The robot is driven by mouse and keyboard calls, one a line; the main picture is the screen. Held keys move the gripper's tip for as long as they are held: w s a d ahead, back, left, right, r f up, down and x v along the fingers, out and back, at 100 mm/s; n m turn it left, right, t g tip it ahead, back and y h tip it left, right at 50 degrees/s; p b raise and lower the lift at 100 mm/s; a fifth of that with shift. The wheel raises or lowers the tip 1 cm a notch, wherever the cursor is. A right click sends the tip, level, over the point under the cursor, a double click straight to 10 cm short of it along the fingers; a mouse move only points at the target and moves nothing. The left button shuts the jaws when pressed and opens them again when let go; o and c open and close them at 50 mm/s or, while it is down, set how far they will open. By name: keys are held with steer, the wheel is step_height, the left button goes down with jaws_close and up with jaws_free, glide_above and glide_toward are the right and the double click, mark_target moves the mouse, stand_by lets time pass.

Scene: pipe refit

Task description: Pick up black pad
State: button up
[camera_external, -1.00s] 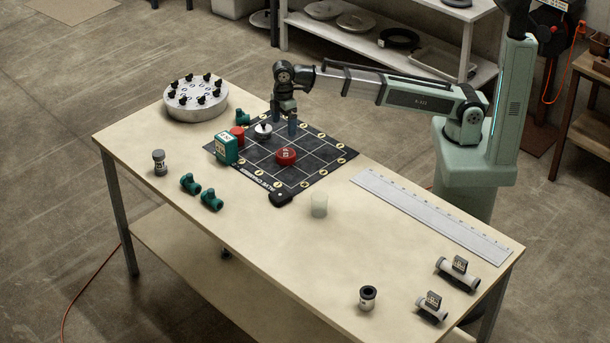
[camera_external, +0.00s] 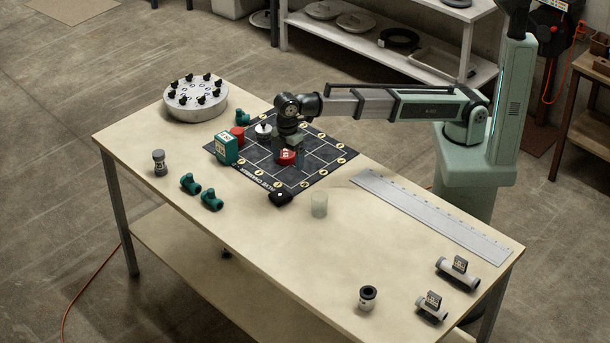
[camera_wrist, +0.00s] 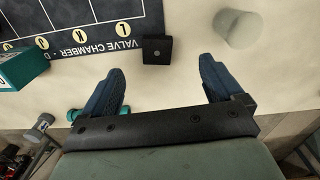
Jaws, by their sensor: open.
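The black pad (camera_external: 281,198) is a small dark block at the near corner of the dark gridded mat (camera_external: 310,178). In the wrist view the black pad (camera_wrist: 157,49) shows as a square with a small grey dot, beside the mat's lettered edge. My gripper (camera_external: 289,160) is above the mat by the red round part (camera_external: 287,157), behind the pad in the external view. In the wrist view my gripper (camera_wrist: 161,72) has its two blue fingers spread wide and nothing between them. The pad appears ahead of the gap, apart from both fingers.
A pale translucent cylinder (camera_external: 319,205) stands right of the pad. A teal box (camera_external: 227,148) sits on the mat's left edge, with teal fittings (camera_external: 200,191) nearby. A long ruler (camera_external: 430,215) lies to the right. The table's near middle (camera_external: 260,235) is clear.

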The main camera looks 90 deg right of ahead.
mark_target(280, 194)
steer(key=w+f+m, duration=0.1)
steer(key=f, duration=0.3)
steer(key=a+f, duration=0.1)
steer(key=f, duration=0.4)
steer(key=w+f+m, duration=0.1)
steer(key=f, duration=0.3)
steer(key=shift+w+a+f+m, duration=0.2)
steer(key=shift+w+m, duration=0.1)
steer(key=shift+w, duration=0.05)
stand_by(0.3)
steer(key=c, duration=1.2)
steer(key=shift+r, duration=0.15)
